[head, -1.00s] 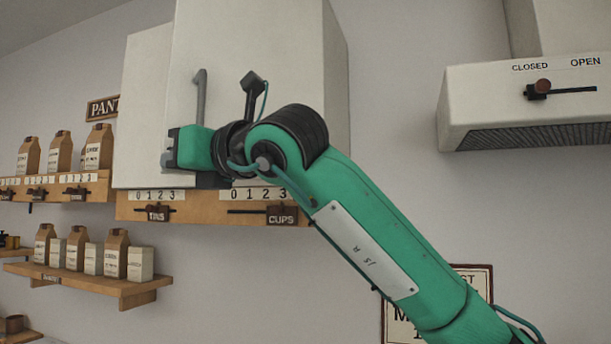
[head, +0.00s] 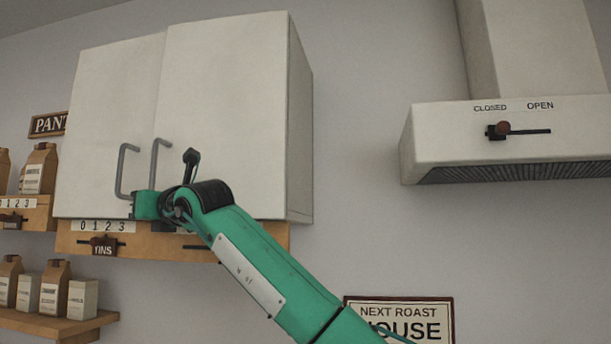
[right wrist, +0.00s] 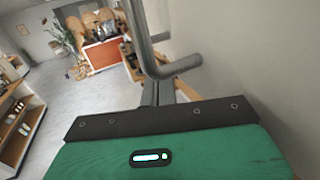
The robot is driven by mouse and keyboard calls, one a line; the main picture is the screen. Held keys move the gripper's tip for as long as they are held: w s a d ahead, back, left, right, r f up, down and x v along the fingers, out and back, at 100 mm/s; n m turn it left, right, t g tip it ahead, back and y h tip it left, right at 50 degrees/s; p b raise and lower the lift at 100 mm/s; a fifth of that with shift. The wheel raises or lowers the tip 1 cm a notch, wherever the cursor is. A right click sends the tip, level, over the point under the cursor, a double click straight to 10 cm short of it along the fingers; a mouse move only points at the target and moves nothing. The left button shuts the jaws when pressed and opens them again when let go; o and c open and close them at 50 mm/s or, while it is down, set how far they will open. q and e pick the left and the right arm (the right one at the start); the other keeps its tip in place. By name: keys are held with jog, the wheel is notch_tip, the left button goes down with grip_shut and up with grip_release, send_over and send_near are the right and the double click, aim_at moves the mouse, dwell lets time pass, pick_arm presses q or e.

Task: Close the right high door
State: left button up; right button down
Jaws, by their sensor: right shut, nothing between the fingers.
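The white wall cabinet has two high doors. The right high door (head: 225,100) looks almost flush with the left door (head: 108,110), with a slight step at their shared edge. Its grey bar handle (head: 154,168) stands near that edge, just above my right gripper (head: 136,206). The gripper is at the door's lower left corner, partly hidden by its own wrist. In the right wrist view the shut, empty fingers (right wrist: 165,92) are by a bent grey handle (right wrist: 150,50); I cannot tell if they touch it. My left gripper is not in view.
The left door's handle (head: 122,172) is close beside my right gripper. A wooden rail (head: 75,242) with sliders runs under the cabinet. Shelves with bags (head: 53,288) are at left. A range hood (head: 500,140) hangs at right, with bare wall between.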

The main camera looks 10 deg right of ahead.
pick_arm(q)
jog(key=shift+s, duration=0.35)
pick_arm(e)
jog(key=shift+w+d+m+t+h, duration=0.2)
jog(key=shift+w+m+t+h, duration=0.15)
jog(key=shift+w, duration=0.3)
jog(key=shift+w+d+m+t+h, duration=0.25)
jog(key=shift+w+h, duration=0.1)
jog(key=shift+w, duration=0.25)
